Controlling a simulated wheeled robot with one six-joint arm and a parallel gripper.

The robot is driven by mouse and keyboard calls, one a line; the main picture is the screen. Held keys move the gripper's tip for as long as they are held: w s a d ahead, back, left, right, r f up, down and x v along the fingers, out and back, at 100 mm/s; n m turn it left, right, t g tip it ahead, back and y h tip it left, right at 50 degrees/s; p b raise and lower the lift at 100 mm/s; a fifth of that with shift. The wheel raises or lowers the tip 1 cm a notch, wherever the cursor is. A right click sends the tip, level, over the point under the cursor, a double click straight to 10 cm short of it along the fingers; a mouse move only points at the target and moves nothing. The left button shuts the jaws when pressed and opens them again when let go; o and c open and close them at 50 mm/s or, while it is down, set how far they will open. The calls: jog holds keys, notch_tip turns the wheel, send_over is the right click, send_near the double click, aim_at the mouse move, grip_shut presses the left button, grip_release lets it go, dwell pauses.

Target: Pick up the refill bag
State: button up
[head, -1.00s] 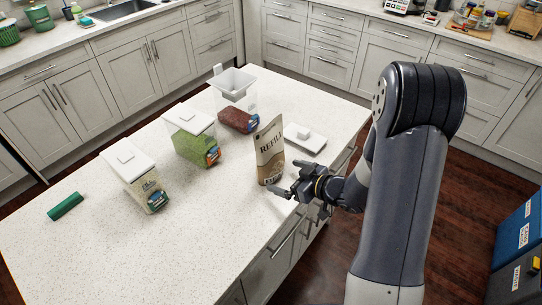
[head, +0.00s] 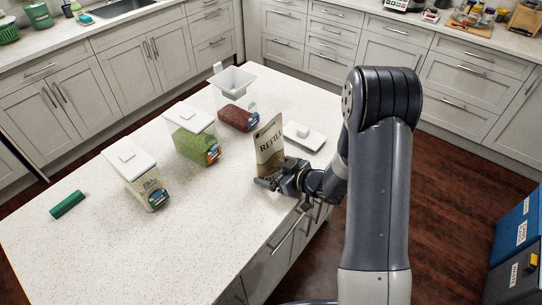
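The refill bag (head: 269,146) is a brown pouch with "REFILL" lettering. It stands upright on the speckled island counter, near its right edge. My gripper (head: 272,179) is at the bag's lower part, reaching in from the right. One finger lies across the front of the bag. The other finger is hidden behind the bag or the gripper body, so I cannot tell whether the fingers press on it. The bag's base is partly hidden by the gripper.
Clear containers with beige (head: 146,187), green (head: 192,142) and red (head: 238,116) contents stand left of the bag. The red one is open; a white lid (head: 304,136) lies behind the bag. A green roll (head: 67,204) lies at far left. The front counter is clear.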

aim_at(276, 147)
jog(key=c, duration=0.3)
jog(key=shift+r, duration=0.15)
notch_tip(276, 147, up, 10)
jog(key=shift+f, duration=0.15)
dwell(0.5)
